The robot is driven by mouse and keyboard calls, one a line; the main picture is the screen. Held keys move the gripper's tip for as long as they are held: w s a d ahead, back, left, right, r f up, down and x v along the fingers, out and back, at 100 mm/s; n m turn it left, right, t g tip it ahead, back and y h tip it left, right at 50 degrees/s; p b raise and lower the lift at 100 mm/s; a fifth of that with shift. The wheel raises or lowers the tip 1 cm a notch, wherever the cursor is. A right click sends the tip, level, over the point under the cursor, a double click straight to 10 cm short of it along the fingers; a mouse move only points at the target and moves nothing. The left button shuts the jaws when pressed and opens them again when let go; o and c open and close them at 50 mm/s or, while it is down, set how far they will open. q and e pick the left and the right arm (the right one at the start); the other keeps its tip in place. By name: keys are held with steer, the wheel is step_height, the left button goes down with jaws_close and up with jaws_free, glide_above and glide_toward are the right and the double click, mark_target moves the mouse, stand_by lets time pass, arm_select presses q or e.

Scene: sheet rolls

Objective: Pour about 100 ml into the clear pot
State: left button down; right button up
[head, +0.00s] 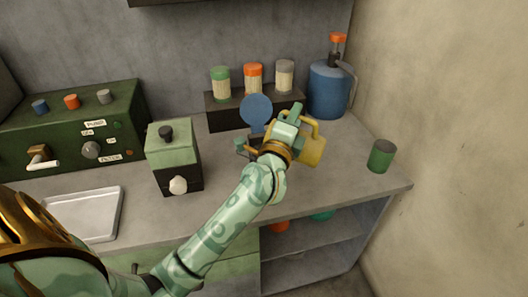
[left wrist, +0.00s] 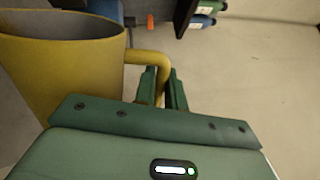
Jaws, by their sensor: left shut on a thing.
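My left gripper (head: 287,130) is over the right part of the counter, shut on the handle of a yellow jug (head: 315,150). In the left wrist view the jug (left wrist: 65,75) is at the left, with its wide mouth and grey inside showing. Its handle (left wrist: 150,62) runs to the green fingertips (left wrist: 163,85). I cannot tell from the head view how far the jug is tilted. I cannot make out a clear pot; my gripper and forearm hide part of the counter. My right gripper is not in view.
A blue disc (head: 257,110) stands just behind my gripper. Several lidded jars sit on a dark shelf (head: 222,116), left of a blue jug (head: 328,92). A green cup (head: 381,156) stands at the right. A green box (head: 173,158) and a white tray (head: 86,214) are left.

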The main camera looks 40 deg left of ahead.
arm_select(q)
steer(key=shift+s+a+f+n+b, duration=0.1)
steer(key=shift+s+a+n+b, duration=0.05)
steer(key=shift+a+n+b, duration=0.55)
stand_by(0.5)
steer(key=d+m+p, duration=0.1)
steer(key=m, duration=0.1)
steer(key=d+m+h+p, duration=0.1)
steer(key=d+m+p, duration=0.1)
steer(key=shift+w+d, duration=0.25)
steer(key=shift+w, duration=0.15)
steer(key=shift+w+d+m+p, duration=0.1)
steer(key=shift+d+m+p, duration=0.25)
steer(key=shift+m, duration=0.35)
steer(key=shift+f, duration=0.15)
steer(key=shift+f+b, duration=0.15)
steer(key=shift+b, duration=0.15)
